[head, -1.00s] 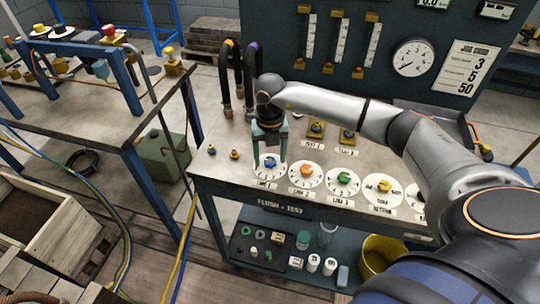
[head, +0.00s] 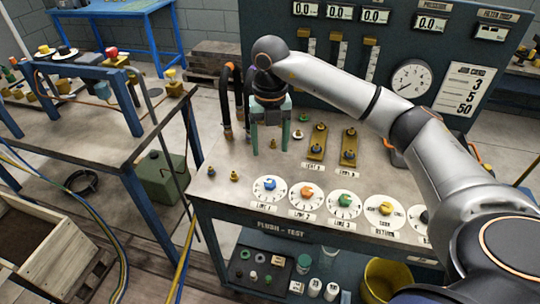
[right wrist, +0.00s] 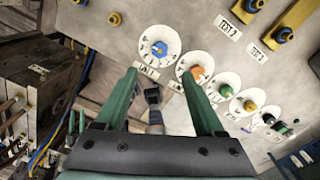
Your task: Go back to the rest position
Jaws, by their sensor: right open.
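My right gripper (head: 270,148) is open and empty, raised above the bench top behind the row of dials. Its green fingers are apart in the right wrist view (right wrist: 160,75), with nothing between them. The blue knob (head: 270,184) sits on the first white dial, in front of the gripper and clear of it; it also shows in the right wrist view (right wrist: 159,48). An orange knob (head: 307,191), a green knob (head: 346,200) and a yellow knob (head: 385,209) follow to the right. My left gripper is in neither view.
Black hoses (head: 228,105) rise beside the gripper on its left. Two brass valve plates (head: 317,142) lie to its right. The gauge panel (head: 285,45) stands behind. A yellow bucket (head: 378,283) is low at the front. Floor shows between the two benches.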

